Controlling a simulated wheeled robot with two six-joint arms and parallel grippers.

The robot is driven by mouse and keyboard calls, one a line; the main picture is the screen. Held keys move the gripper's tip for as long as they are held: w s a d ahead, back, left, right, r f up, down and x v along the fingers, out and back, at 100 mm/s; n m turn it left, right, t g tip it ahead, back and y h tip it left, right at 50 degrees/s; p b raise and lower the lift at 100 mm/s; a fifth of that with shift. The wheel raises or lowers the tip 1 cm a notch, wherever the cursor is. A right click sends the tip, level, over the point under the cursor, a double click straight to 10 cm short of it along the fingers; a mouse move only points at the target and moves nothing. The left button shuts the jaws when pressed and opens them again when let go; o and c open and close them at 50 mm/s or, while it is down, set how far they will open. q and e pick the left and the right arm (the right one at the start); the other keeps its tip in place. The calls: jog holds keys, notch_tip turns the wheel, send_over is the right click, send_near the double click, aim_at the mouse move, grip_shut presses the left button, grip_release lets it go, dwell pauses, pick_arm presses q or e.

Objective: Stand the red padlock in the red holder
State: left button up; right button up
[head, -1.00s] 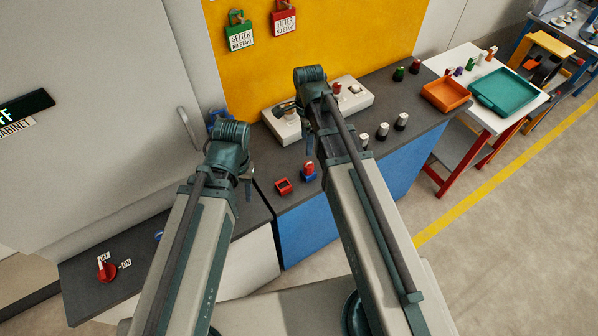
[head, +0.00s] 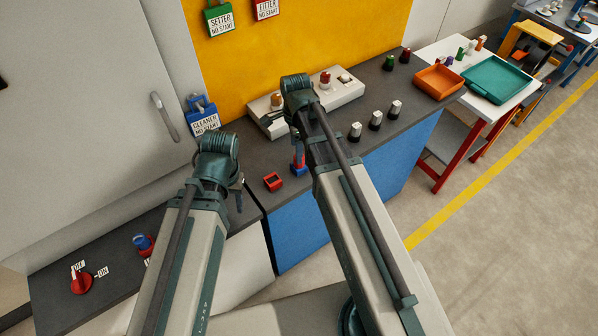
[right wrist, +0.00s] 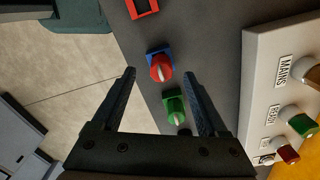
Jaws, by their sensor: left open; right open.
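The red padlock (head: 299,159) appears to be the red piece standing on a small blue base on the grey bench; it also shows in the right wrist view (right wrist: 161,69). The red holder (head: 272,182), a small square red frame, is beside it to the left, and its edge shows in the right wrist view (right wrist: 143,8). My right gripper (right wrist: 160,74) is open above the red padlock, which appears between its fingertips; I cannot tell if they touch. My left gripper (head: 238,200) hangs open and empty over the bench, left of the red holder.
A green piece (right wrist: 175,107) stands close to the red padlock. A white control box (head: 340,93) with knobs is behind. Several white-topped knobs (head: 375,120) and an orange tray (head: 440,80) are to the right. A red switch (head: 82,283) is at far left.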

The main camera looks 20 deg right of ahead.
pick_arm(q)
jog(key=shift+f, duration=0.1)
notch_tip(320, 180, down, 4)
jog(key=b, duration=0.4)
pick_arm(e)
jog(key=f, duration=0.2)
jog(key=d+f, duration=0.1)
jog(key=f, duration=0.1)
jog(key=shift+w+f, duration=0.15)
pick_arm(q)
jog(key=shift+f+b, duration=0.6)
jog(key=shift+f, duration=0.05)
pick_arm(e)
jog(key=shift+f, duration=0.55)
pick_arm(q)
jog(key=shift+r, duration=0.1)
pick_arm(e)
jog(key=shift+r, duration=0.1)
jog(key=shift+c, duration=0.2)
grip_shut()
